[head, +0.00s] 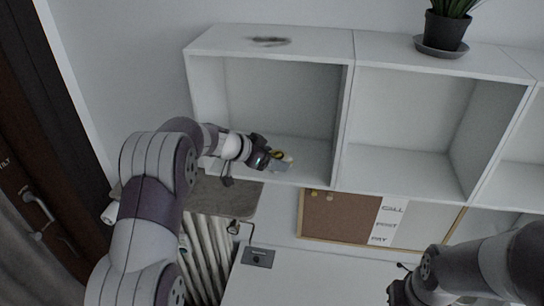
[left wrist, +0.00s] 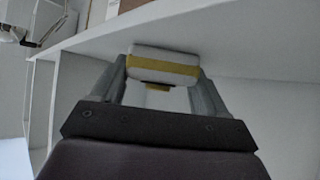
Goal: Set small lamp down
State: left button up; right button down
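The small lamp (head: 285,157) is a small white piece with a yellow band, at the front of the left shelf compartment in the head view. In the left wrist view the lamp (left wrist: 163,66) sits between the two fingertips, close to a white shelf surface. My left gripper (head: 277,161) is shut on it, with a finger against each side. Whether the lamp touches the shelf cannot be told. My right gripper (head: 400,290) is low at the right of the head view, dark and partly hidden, and its fingers are unclear.
The white shelf unit (head: 350,110) has open compartments; the left one is otherwise empty. A potted plant (head: 445,30) stands on top. A cork and white board (head: 380,218) is below. A radiator (head: 205,250) and the white desk (head: 300,280) lie lower.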

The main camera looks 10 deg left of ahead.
pick_arm(q)
jog(key=o, duration=0.4)
jog(key=shift+s+a, duration=0.1)
jog(key=shift+s, duration=0.05)
jog(key=shift+o, duration=0.2)
jog(key=shift+s+a+r, duration=0.35)
jog(key=shift+s+a, duration=0.35)
jog(key=shift+a, duration=0.15)
jog(key=b+v, duration=0.3)
jog(key=v, duration=0.2)
jog(key=shift+w+r, duration=0.1)
jog(key=b+v, duration=0.1)
jog(key=v, duration=0.5)
jog(key=s+d+f+n+g+y, duration=0.1)
jog(key=s+f+n+g+y, duration=0.1)
jog(key=s+f, duration=0.3)
jog(key=s+f+n+g+y, duration=0.2)
jog(key=s+f, duration=0.4)
jog(key=s, duration=0.7)
jog(key=s+d+f+n+g+y, duration=0.1)
jog(key=s+f+n+g+y, duration=0.1)
jog(key=s+f, duration=0.4)
jog(key=s+n+y, duration=0.1)
jog(key=s+n, duration=0.1)
jog(key=s, duration=0.1)
jog(key=shift+s+d+n, duration=0.4)
pick_arm(e)
jog(key=f, duration=0.2)
jog(key=a+f, duration=0.1)
jog(key=shift+s+f, duration=0.4)
